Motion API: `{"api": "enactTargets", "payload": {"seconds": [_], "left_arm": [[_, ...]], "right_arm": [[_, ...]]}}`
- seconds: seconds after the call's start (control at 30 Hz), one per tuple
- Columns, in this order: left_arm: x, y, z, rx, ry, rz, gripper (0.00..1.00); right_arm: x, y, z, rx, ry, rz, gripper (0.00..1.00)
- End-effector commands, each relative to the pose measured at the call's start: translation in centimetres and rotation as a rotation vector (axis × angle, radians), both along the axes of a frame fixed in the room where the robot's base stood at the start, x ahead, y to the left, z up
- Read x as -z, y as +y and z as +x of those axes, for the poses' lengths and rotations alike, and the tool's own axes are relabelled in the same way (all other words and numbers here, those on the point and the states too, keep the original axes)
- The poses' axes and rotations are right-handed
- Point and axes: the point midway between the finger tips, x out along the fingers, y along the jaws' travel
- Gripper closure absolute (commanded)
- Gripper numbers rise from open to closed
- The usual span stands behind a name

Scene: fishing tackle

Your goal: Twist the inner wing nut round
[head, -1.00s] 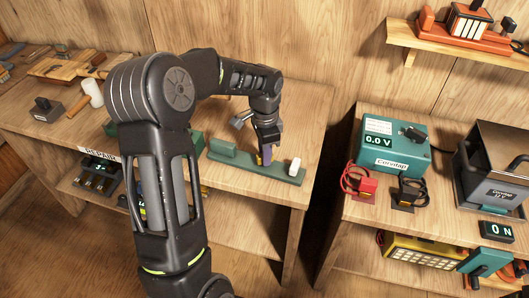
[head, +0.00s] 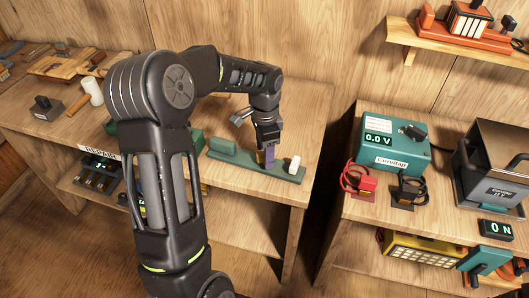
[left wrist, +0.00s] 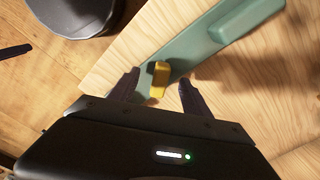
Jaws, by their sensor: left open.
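A long green base (head: 238,165) lies on the wooden bench, with a raised green block at its left end and a white upright piece (head: 295,164) near its right end. In the left wrist view, a yellow wing nut (left wrist: 160,75) stands on the green base (left wrist: 180,62). My left gripper (head: 266,158) points down over the middle of the base. Its fingers are open (left wrist: 157,92), one on each side of the yellow nut, with gaps showing. In the head view the fingers mostly hide the nut. My right gripper is not in view.
A mallet (head: 88,97) lies at the bench's left. A teal meter box (head: 392,142) with red and black clamps stands on another bench to the right, across a gap. Bare bench top lies behind and right of the green base.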

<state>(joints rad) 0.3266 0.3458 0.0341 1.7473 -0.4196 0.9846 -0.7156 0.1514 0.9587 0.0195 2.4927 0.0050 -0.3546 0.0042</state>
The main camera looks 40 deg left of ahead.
Motion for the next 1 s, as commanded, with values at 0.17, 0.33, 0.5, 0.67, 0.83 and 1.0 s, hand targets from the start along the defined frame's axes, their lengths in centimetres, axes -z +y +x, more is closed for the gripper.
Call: {"api": "enactTargets", "payload": {"seconds": [0.17,0.33,0.5,0.67,0.83,1.0], "left_arm": [[-2.2,0.0,0.1,0.000,-0.002,0.001,0.44],[-4.0,0.0,0.1,0.000,-0.003,0.000,0.44],[-5.8,0.0,0.0,0.001,-0.001,0.001,0.44],[-6.7,0.0,0.0,0.001,-0.001,0.001,0.44],[-6.7,0.0,0.0,0.000,0.000,0.000,0.44],[-6.7,0.0,0.0,0.001,-0.001,0.001,0.48]], "right_arm": [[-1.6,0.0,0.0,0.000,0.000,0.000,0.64],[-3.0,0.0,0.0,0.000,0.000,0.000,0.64],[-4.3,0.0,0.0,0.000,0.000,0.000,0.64],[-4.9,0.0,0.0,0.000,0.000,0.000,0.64],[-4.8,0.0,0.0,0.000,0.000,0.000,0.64],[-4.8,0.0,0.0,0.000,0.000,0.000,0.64]]}}
